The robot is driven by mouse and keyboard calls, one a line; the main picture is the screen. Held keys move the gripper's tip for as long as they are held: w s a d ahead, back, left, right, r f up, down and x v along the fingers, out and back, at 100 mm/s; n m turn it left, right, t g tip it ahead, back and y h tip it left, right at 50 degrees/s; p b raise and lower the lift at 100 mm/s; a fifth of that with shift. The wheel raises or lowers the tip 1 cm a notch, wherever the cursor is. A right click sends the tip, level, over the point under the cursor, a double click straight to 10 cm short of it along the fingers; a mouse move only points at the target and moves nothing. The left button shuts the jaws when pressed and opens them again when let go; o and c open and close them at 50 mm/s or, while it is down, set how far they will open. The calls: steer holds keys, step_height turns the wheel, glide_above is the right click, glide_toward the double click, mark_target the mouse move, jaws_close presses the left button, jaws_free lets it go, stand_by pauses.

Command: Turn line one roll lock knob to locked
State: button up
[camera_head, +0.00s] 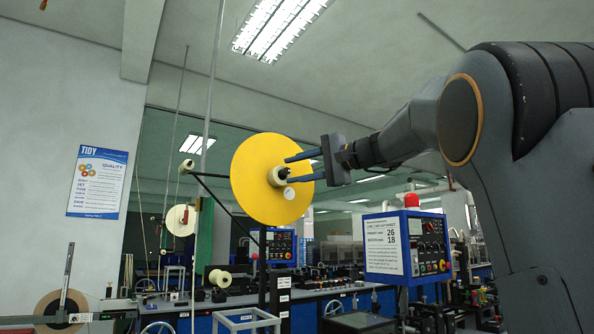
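A large yellow disc (252,158) stands upright near the middle of the view, with a pale hub (273,178) at its centre. A small dark knob (284,172) sits on the hub, partly hard to make out. A small white round piece (289,193) shows just below it. My gripper (289,171) reaches in from the right, its two blue fingers spread apart. The fingertips are close to the hub, one above and one below the knob's level. I cannot tell whether they touch the knob.
A dark arm (213,176) and a pole (211,90) stand left of the disc. A blue control box (400,245) with a red lamp stands below my arm. A smaller blue panel (279,246) sits below the disc. Benches with machinery fill the background.

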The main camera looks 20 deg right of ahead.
steer(key=b+v, duration=0.1)
steer(key=v, duration=0.7)
steer(key=shift+b, duration=0.4)
